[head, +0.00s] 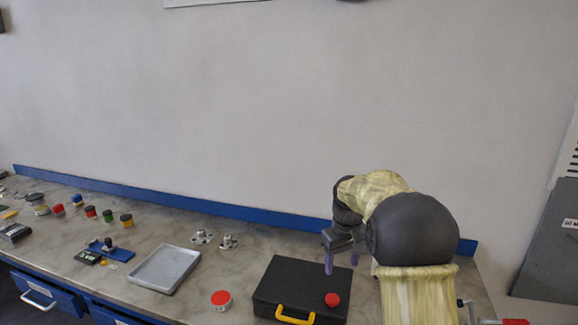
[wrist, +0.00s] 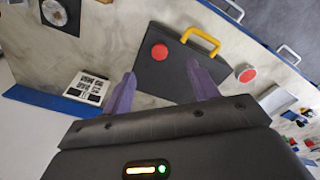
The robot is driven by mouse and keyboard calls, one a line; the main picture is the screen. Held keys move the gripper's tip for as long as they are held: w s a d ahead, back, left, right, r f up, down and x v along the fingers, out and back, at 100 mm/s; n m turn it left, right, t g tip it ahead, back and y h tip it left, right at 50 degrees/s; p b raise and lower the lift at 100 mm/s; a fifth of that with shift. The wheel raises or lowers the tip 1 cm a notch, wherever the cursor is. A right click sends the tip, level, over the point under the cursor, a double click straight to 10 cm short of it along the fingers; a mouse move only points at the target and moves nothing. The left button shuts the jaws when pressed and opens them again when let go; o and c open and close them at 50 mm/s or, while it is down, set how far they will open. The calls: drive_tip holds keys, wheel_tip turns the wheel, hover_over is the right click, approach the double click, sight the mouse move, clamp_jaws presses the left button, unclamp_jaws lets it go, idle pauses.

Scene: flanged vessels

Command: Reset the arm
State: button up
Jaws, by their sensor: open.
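My gripper (head: 341,260) hangs over the back right of a black case (head: 283,283) in the head view, fingers pointing down. Its two purple fingers are apart with nothing between them. In the wrist view my gripper (wrist: 162,74) also shows open, with the black case (wrist: 175,76) beyond the fingertips. My arm is bent at the right of the bench. A red round cap (head: 332,299) sits on the case's front right; it also shows in the wrist view (wrist: 159,52). The case has a yellow handle (head: 295,316).
A red-topped can (head: 221,301) stands left of the case. A grey tray (head: 165,268) lies further left. Two metal flanged vessels (head: 203,238) stand near the blue back edge (head: 180,201). Several coloured jars (head: 91,212) stand at the far left.

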drive_tip(key=s+f+m+t, duration=0.1)
drive_tip(key=s+f+m, duration=0.1)
drive_tip(key=s, duration=1)
drive_tip(key=s+f+m+t, duration=0.1)
drive_tip(key=s+f, duration=0.3)
drive_tip(key=s, duration=0.9)
drive_tip(key=shift+s+m, duration=0.15)
drive_tip(key=shift+m, duration=0.35)
drive_tip(key=shift+c, duration=0.5)
